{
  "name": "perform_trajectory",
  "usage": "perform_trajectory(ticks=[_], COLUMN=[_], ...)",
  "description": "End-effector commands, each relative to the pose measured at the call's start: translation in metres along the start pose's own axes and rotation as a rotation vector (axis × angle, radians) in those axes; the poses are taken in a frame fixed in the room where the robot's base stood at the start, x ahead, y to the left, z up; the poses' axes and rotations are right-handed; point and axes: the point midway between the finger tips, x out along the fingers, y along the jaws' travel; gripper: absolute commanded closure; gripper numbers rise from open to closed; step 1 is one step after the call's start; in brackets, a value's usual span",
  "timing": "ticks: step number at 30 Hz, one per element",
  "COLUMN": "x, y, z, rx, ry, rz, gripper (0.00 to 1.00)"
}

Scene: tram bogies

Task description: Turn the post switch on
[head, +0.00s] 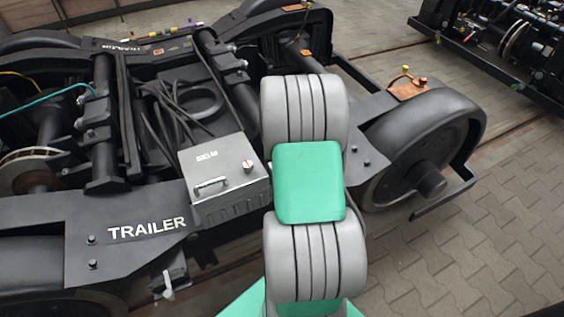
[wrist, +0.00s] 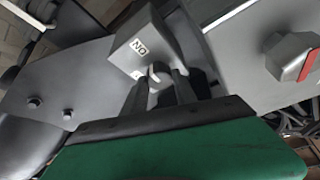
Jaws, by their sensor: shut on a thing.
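The post switch (wrist: 144,43) shows in the wrist view as a pale grey box with an "ON" label that appears upside down. A small light grey knob (wrist: 157,70) juts from its near side. My gripper (wrist: 159,78) has its two dark fingers on either side of this knob and is shut on it. Which way the knob is set is hard to tell. In the head view my arm hides the gripper and the post switch.
A grey box (head: 225,176) with a handle and red knob stands left of my arm on the bogie frame marked TRAILER (head: 147,229). A wheel (head: 420,150) is to the right.

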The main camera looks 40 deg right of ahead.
Motion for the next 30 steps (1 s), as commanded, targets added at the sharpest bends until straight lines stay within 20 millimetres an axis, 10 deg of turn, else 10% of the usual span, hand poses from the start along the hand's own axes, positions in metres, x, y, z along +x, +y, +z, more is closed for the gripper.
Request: perform_trajectory(ticks=[4, 5, 12, 21, 30], x=[-0.001, -0.001, 0.0, -0.005, -0.062], y=[0.0, 0.0, 0.0, 0.0, 0.0], z=[-0.001, -0.001, -0.001, -0.001, -0.002], rx=[0.001, 0.001, 0.0, 0.0, 0.0], ry=[0.003, 0.003, 0.001, 0.002, 0.004], rz=[-0.001, -0.001, -0.001, -0.001, -0.001], gripper=[1.0, 0.64, 0.45, 0.45, 0.45])
